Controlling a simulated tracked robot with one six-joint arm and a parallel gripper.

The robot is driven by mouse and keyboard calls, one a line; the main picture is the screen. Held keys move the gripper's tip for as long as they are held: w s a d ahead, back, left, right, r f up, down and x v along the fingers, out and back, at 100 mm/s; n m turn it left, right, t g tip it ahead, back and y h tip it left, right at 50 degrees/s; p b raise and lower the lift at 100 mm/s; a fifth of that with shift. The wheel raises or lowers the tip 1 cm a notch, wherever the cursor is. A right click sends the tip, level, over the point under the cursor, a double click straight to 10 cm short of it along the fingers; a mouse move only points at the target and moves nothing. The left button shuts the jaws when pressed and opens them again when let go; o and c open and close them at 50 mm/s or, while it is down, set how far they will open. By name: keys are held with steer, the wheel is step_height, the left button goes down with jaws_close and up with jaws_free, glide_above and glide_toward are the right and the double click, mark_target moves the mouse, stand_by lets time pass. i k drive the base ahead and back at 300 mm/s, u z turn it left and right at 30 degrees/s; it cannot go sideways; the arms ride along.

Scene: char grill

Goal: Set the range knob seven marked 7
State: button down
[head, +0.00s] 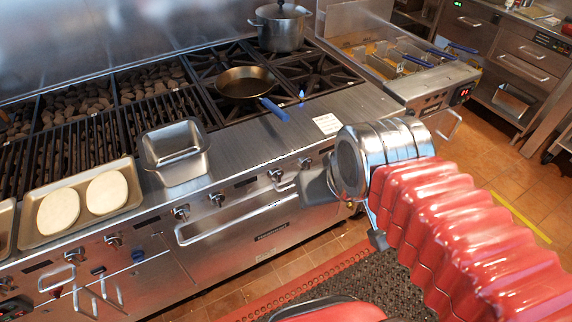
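Several range knobs line the front panel of the steel range. Knobs show left of the oven door handle (113,240), above the handle (182,212), beside that one (217,199), and further right (276,175) and (305,163). Their number marks are too small to read, so I cannot tell which is knob 7. My gripper (318,187) is a grey shape at the end of my silver wrist, close to the panel's right part. Its fingers are mostly hidden by the wrist, and I cannot see whether they touch a knob.
A steel pan (176,158) stands on the front ledge. A tray (135,206) with two pale rounds lies at left. A skillet (243,84) with a blue handle and a lidded pot (280,28) are on the burners. The oven handle (235,218) juts out below the knobs. A fryer stands at right.

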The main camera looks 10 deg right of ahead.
mark_target(275, 174)
steer(key=z, duration=0.05)
steer(key=k, duration=0.5)
steer(key=u, duration=1.65)
steer(key=i, duration=0.25)
steer(key=z, duration=0.1)
